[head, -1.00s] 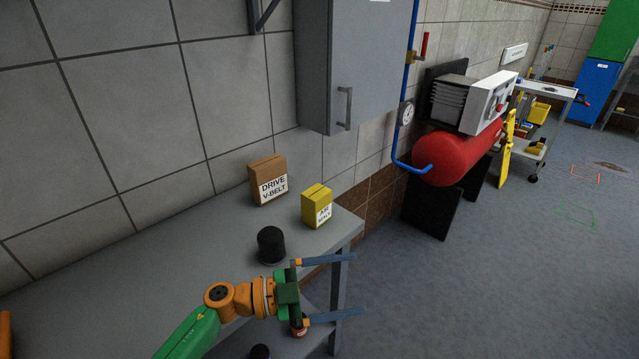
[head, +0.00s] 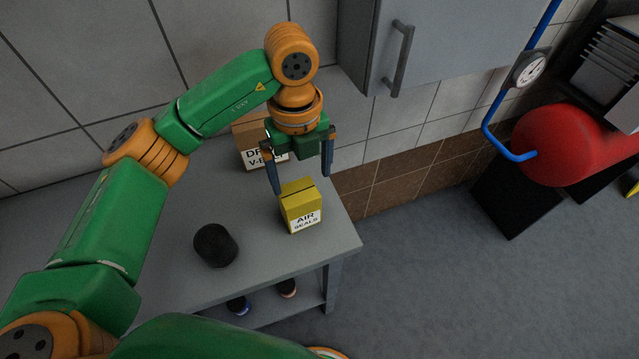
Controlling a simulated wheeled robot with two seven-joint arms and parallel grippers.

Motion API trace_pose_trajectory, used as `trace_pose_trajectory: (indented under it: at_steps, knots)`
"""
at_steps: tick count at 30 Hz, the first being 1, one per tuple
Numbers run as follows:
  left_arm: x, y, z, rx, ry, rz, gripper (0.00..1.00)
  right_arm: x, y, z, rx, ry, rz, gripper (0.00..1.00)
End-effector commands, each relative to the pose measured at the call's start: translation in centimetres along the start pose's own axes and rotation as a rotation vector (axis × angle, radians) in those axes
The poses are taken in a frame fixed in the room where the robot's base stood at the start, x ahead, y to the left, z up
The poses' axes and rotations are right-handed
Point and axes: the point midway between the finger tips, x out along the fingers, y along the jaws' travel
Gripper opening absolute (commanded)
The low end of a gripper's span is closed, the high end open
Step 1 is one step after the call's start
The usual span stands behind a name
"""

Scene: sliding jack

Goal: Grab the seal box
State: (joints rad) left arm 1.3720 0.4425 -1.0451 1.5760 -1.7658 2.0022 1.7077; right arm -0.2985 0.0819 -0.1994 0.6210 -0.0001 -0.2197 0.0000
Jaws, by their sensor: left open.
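The seal box is a small yellow box (head: 300,205) with a white label reading "AIR SEALS". It stands upright near the right end of the grey table (head: 178,280). My left gripper (head: 302,182) points down just above and behind the box. Its two fingers are spread apart, with one near the box's upper left edge and the other to its upper right. Nothing is held between them. Whether a finger touches the box cannot be told. My right gripper is not in view.
A brown drive V-belt box (head: 250,150) stands behind the left gripper, partly hidden. A black cylinder (head: 215,245) stands left of the seal box. A wall cabinet (head: 430,45) hangs above right. A red tank (head: 570,145) is far right. Small items sit on the lower shelf.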

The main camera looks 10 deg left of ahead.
Motion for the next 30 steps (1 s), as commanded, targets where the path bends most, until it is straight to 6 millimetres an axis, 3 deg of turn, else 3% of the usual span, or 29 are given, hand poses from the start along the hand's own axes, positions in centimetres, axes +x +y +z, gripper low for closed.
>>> trace_pose_trajectory:
  at_steps: [7,11,15,18,26,30]
  knots:
    - [4.8,0.2,0.0,-0.002,0.000,0.008,1.00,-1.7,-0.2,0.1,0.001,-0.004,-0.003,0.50]
    - [6.5,0.1,0.0,-0.001,0.000,0.005,1.00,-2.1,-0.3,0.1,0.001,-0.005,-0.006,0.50]
    - [9.0,0.2,0.2,-0.002,0.002,0.008,1.00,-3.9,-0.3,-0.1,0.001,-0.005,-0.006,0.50]
    - [11.0,0.1,0.2,0.000,0.002,0.004,1.00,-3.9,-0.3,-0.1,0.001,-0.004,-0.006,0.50]
    - [11.9,0.1,0.3,0.001,-0.002,0.001,1.00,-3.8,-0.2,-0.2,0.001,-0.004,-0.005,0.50]
    - [11.9,0.1,0.3,0.001,-0.001,0.001,0.65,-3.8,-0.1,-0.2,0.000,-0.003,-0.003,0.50]
